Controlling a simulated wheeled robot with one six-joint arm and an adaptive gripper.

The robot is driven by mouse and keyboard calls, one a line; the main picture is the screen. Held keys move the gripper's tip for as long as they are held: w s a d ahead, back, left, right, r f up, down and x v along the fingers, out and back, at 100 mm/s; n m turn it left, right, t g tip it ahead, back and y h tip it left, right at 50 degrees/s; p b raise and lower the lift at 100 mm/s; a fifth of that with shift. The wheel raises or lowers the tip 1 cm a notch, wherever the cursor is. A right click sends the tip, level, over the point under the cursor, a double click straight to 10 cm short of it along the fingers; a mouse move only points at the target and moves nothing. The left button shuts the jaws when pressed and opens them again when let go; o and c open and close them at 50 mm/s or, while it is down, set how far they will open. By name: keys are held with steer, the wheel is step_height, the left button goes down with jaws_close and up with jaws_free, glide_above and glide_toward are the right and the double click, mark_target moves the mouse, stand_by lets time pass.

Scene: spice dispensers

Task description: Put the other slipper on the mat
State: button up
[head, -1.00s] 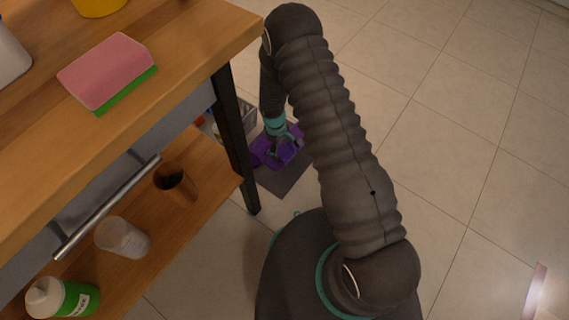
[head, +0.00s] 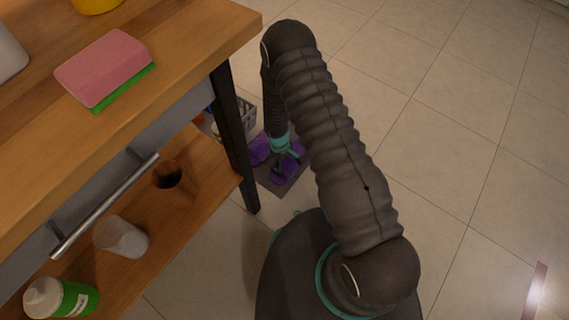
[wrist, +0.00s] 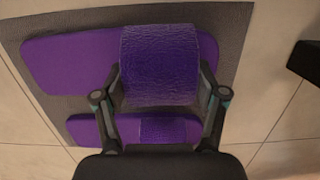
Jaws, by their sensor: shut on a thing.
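Two purple slippers and a dark grey mat show in both views. My gripper (wrist: 160,88) is shut on the broad strap of the upper slipper (wrist: 75,62) in the wrist view, one finger at each side. That slipper is over the mat (wrist: 232,25); I cannot tell whether its sole touches it. The other slipper (wrist: 85,128) lies on the mat beside it, partly hidden by my gripper. In the head view my gripper (head: 286,158) is above the held slipper (head: 284,174), with the other slipper (head: 259,150) to the left on the mat (head: 267,177).
A black table leg (head: 233,140) stands close left of the mat, and a leg (wrist: 305,62) shows at the wrist view's right. A light basket (head: 243,118) is behind it. The wooden table (head: 190,60) fills the left.

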steer(key=shift+f, duration=0.2)
steer(key=o, duration=1.2)
steer(key=shift+r, duration=0.1)
